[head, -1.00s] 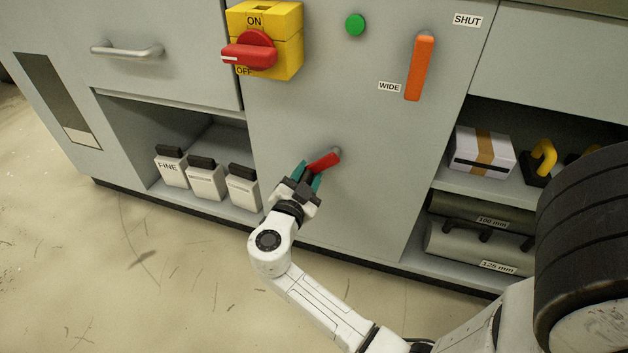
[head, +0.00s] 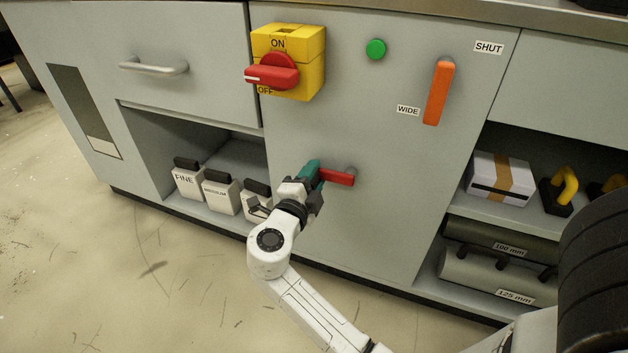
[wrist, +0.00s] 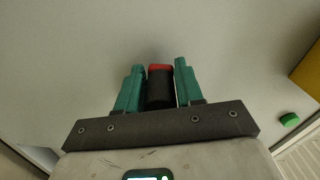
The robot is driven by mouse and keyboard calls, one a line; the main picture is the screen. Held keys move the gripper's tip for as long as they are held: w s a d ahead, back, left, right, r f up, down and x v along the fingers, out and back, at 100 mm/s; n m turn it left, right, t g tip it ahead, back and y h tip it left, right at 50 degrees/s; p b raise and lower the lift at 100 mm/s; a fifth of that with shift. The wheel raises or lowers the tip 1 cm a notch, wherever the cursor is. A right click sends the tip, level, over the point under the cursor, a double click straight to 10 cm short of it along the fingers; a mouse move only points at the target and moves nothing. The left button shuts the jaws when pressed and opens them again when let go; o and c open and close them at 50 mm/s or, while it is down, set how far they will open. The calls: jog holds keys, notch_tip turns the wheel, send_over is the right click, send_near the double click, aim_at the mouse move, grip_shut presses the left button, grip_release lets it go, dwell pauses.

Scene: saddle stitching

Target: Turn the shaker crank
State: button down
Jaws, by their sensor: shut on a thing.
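The shaker crank has a red arm (head: 338,178) on a grey hub in the lower middle of the grey cabinet front. The arm points left, close to level in the head view. My gripper (head: 312,174) is at the crank's left end, with its teal fingers shut on the handle. In the wrist view, the crank's black handle (wrist: 159,90) stands between the two teal fingers (wrist: 160,88), with a bit of red arm beyond it. In the head view my gripper hides the handle.
Above are a yellow switch box (head: 312,62) with a red knob, a green button (head: 376,49) and an orange lever (head: 438,92) between SHUT and WIDE labels. The right shelf holds a box (head: 498,180).

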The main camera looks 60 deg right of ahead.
jog(key=shift+s+r+m, duration=0.1)
jog(key=shift+r+m, duration=0.2)
jog(key=shift+r, duration=0.1)
jog(key=c, duration=1.1)
grip_release()
jog(key=shift+o, duration=1.2)
jog(key=shift+f, duration=0.1)
jog(key=a+p, duration=0.2)
jog(key=a, duration=0.9)
jog(key=shift+s, duration=0.45)
jog(key=shift+d, duration=0.1)
